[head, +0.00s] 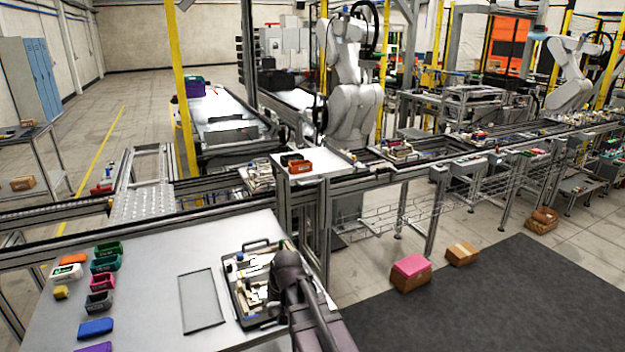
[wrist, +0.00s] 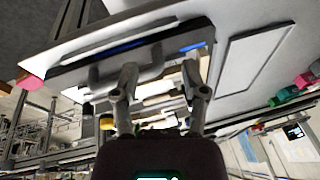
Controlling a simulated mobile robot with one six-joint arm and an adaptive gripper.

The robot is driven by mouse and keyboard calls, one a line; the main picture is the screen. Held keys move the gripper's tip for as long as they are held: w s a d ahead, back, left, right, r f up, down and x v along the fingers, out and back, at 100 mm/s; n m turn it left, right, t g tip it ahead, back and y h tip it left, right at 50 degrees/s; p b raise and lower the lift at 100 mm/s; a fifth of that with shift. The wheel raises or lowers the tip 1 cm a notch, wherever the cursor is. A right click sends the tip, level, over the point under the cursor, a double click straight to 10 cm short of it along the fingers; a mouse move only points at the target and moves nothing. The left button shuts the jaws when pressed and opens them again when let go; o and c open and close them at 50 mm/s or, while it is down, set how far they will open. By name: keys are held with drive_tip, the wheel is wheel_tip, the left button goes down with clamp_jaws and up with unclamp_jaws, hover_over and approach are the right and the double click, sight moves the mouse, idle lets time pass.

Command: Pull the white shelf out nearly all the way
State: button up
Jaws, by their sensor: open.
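I cannot tell for certain which surface is the white shelf; the pale worktop (head: 140,290) in front is the nearest light slab, and it also shows in the wrist view (wrist: 232,95). A dark fixture tray (head: 234,296) with handles and several light and dark parts lies on the worktop. My gripper (head: 284,268) is over the right part of this tray in the head view, its fingertips hidden by my arm. In the wrist view my gripper (wrist: 160,75) is open, its two fingers spread near a grey handle of the tray. No grip on anything shows.
A flat grey-framed panel (head: 202,300) lies left of the tray. Several small bins, including a blue one (head: 95,327) and a green one (head: 108,248), stand at the worktop's left. A conveyor line runs behind. Boxes (head: 411,272) stand on the floor at right.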

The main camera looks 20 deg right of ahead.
drive_tip(key=w+d+r+m+t+y, duration=0.1)
drive_tip(key=w+d+t, duration=0.1)
drive_tip(key=w, duration=0.4)
drive_tip(key=w+d+r+m+t+y, duration=0.1)
drive_tip(key=w+d+r+m, duration=0.1)
drive_tip(key=w, duration=0.3)
drive_tip(key=m+t+h, duration=0.3)
drive_tip(key=m+t, duration=0.7)
drive_tip(key=m, duration=0.3)
approach(314, 182)
drive_tip(key=f+v, duration=0.1)
drive_tip(key=v, duration=0.2)
drive_tip(key=shift+s+a+r, duration=0.1)
drive_tip(key=shift+a+r, duration=0.1)
drive_tip(key=shift+r, duration=0.3)
drive_tip(key=b+x, duration=0.3)
drive_tip(key=x, duration=1.1)
drive_tip(key=shift+d, duration=0.15)
drive_tip(key=shift+s, duration=0.1)
